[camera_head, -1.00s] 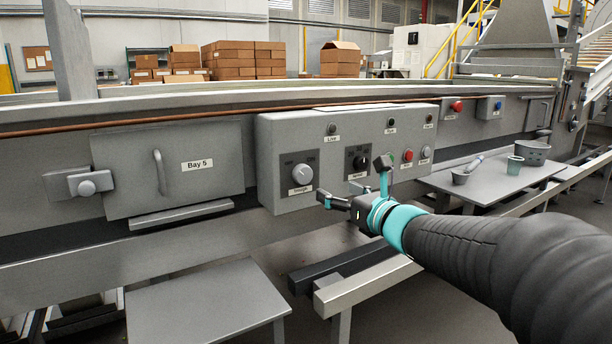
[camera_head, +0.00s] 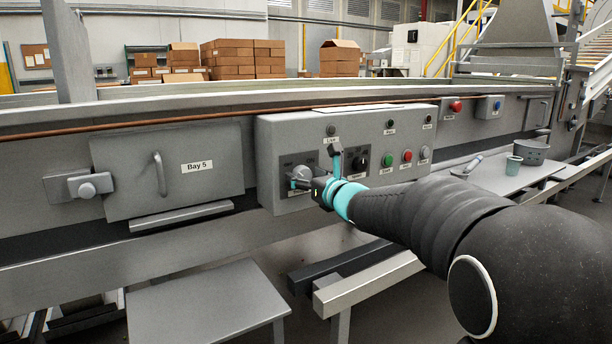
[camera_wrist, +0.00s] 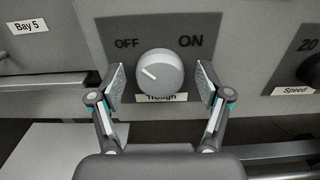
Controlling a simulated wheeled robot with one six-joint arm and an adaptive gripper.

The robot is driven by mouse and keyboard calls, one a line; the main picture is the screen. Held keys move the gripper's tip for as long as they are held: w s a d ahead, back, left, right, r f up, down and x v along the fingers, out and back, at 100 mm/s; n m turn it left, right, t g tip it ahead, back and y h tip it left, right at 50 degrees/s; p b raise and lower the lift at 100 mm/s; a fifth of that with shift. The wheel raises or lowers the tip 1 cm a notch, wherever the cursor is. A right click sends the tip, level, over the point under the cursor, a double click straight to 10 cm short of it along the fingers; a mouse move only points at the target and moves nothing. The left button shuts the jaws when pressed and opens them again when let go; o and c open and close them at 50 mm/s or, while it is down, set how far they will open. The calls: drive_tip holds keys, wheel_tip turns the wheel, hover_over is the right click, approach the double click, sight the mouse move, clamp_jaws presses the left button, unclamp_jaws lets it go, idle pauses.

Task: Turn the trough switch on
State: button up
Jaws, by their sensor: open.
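The trough switch is a round light-grey knob (camera_wrist: 160,72) on a dark plate (camera_wrist: 207,24) marked OFF at upper left and ON at upper right. Its white pointer line points to the upper left, toward OFF. A "Trough" label below it is partly hidden by the knob. My gripper (camera_wrist: 160,84) is open, with one finger on each side of the knob and a visible gap on both sides. In the head view the knob (camera_head: 304,184) is partly hidden by my gripper (camera_head: 316,170).
The grey control box (camera_head: 275,140) also carries the Speed dial (camera_wrist: 312,70) to the right and several buttons, including a green one (camera_head: 387,160) and a red one (camera_head: 406,156). A Bay 5 door (camera_head: 200,190) with a handle is at the left. A side table (camera_head: 512,180) holds containers.

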drive_tip(key=shift+w+a, duration=0.1)
drive_tip(key=shift+w, duration=0.1)
drive_tip(key=c, duration=1.1)
drive_tip(key=shift+c, duration=0.2)
